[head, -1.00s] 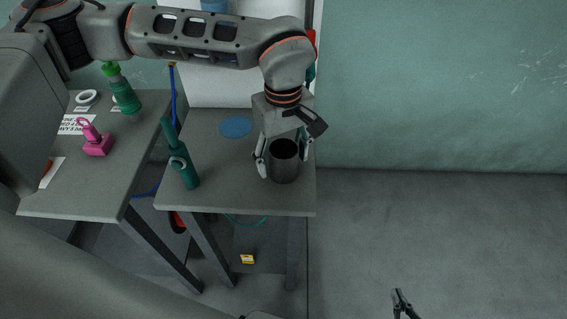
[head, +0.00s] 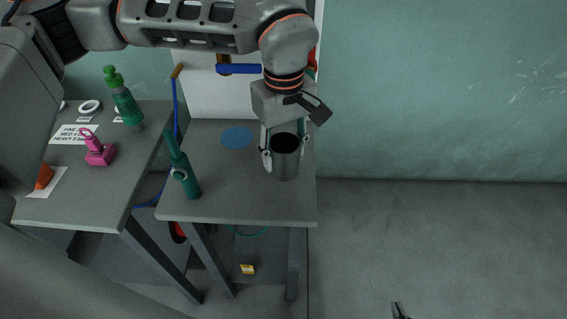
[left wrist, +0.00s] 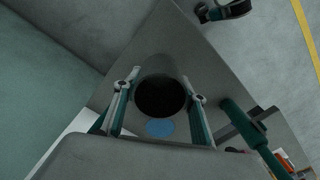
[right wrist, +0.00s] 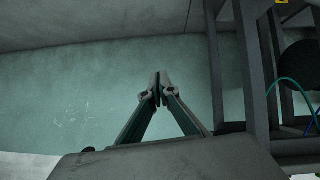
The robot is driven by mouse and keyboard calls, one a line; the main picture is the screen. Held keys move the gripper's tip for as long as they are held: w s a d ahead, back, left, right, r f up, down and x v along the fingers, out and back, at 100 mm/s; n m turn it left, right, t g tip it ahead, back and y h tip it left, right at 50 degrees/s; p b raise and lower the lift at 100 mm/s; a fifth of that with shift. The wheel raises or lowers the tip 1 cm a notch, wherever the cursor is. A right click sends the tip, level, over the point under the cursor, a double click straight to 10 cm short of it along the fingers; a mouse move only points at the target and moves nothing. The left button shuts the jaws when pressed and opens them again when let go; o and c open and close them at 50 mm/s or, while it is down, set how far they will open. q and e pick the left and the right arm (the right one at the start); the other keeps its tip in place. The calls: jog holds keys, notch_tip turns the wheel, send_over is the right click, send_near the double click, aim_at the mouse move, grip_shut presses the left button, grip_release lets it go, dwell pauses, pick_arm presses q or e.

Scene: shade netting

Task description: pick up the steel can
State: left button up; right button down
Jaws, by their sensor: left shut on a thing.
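The steel can (head: 286,160) is a dark grey, open-topped cylinder over the right part of the small grey table (head: 230,205). My left gripper (head: 284,152) comes down from above, with one finger on each side of the can, and is shut on it. The can is upright and appears slightly raised above the tabletop. In the left wrist view, the can's dark opening (left wrist: 160,97) sits between the two fingers. My right gripper (right wrist: 160,90) is shut and empty, away from the table; its tip shows at the bottom edge of the head view (head: 399,311).
The left table holds a pink stamp-like object (head: 99,153), a green bottle (head: 125,103) and a white ring (head: 89,106). Floor to the right is clear.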

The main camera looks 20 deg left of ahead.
pick_arm(q)
notch_tip(320, 180, up, 14)
jog(key=p, duration=0.1)
jog(key=s+a+f+m+p, duration=0.2)
jog(key=a+f+m, duration=0.7)
jog(key=f, duration=0.5)
jog(key=shift+a, duration=0.6)
